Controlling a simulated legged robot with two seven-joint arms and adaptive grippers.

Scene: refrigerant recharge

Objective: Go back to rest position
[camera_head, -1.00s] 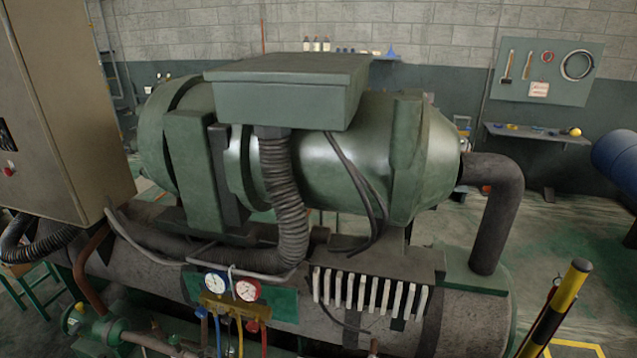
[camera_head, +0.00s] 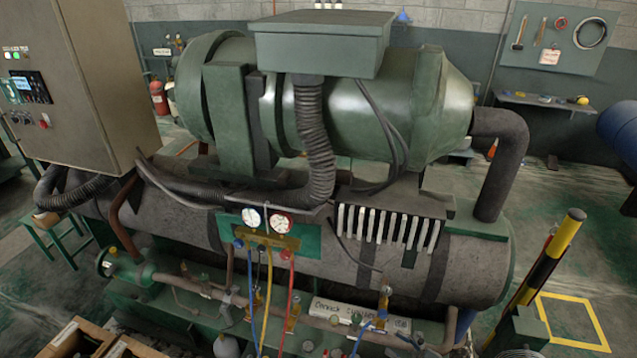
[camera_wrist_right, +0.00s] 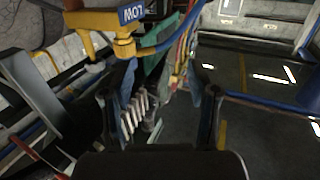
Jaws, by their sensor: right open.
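My right gripper (camera_wrist_right: 158,108) shows in the right wrist view. Its two dark fingers stand wide apart with nothing held between them. No gripper can be made out in the head view, and my left gripper is out of sight. A yellow fitting (camera_wrist_right: 95,20) with a label and a blue hose (camera_wrist_right: 172,38) appear beyond the fingers in the wrist view, apart from them. In the head view the gauge manifold (camera_head: 268,239) hangs on the front of the green compressor unit, with its two round gauges and blue, yellow and red hoses.
The compressor (camera_head: 340,110) and its pipes fill the middle. A beige control cabinet (camera_head: 85,80) stands at the left. A black and yellow post (camera_head: 548,262) rises at the lower right. Wooden crates (camera_head: 70,338) sit at the lower left. Open floor (camera_head: 575,230) lies at the right.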

